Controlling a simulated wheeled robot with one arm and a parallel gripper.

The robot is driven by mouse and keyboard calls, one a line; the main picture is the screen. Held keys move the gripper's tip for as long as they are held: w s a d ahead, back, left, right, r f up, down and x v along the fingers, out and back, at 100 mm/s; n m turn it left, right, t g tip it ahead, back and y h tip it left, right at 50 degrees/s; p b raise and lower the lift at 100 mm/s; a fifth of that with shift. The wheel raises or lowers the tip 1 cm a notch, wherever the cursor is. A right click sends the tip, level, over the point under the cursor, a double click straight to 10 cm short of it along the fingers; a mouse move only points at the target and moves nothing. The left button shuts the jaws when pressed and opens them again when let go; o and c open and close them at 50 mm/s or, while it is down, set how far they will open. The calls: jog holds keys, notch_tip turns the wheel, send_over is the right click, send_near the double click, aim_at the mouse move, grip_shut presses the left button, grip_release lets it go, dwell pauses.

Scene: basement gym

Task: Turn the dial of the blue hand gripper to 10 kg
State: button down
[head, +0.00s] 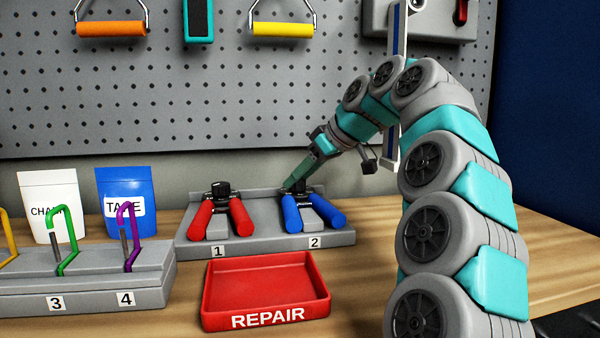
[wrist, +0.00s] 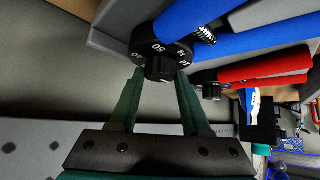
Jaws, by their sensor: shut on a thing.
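The blue hand gripper (head: 291,213) lies in slot 2 of the grey stand (head: 345,238), its two blue handles toward the front. In the wrist view its black dial (wrist: 157,47) carries white numbers around a ridged centre knob (wrist: 160,68). I can read "50" on it; the other numbers are small or partly cut off, and I cannot tell the set value. My gripper (wrist: 161,74) is shut on the knob, one green finger on each side. In the head view my gripper (head: 290,186) reaches down to the back of the blue hand gripper from the right.
A red hand gripper (head: 203,222) lies in slot 1, close on the left. A red REPAIR tray (head: 265,317) stands in front. A rack (head: 80,297) with colored hooks and two pouches stand left. The pegboard (head: 250,110) rises behind. Bare wood shows right of the tray.

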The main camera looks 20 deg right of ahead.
jog(key=shift+n+g+y, duration=0.3)
jog(key=shift+n, duration=0.1)
jog(key=shift+c, duration=1.8)
grip_release()
jog(key=shift+r, duration=0.1)
jog(key=shift+v, duration=1.2)
jog(key=s+d, duration=0.7)
jog(key=s, duration=0.3)
jog(key=shift+d, duration=0.15)
jog(key=shift+r, duration=0.15)
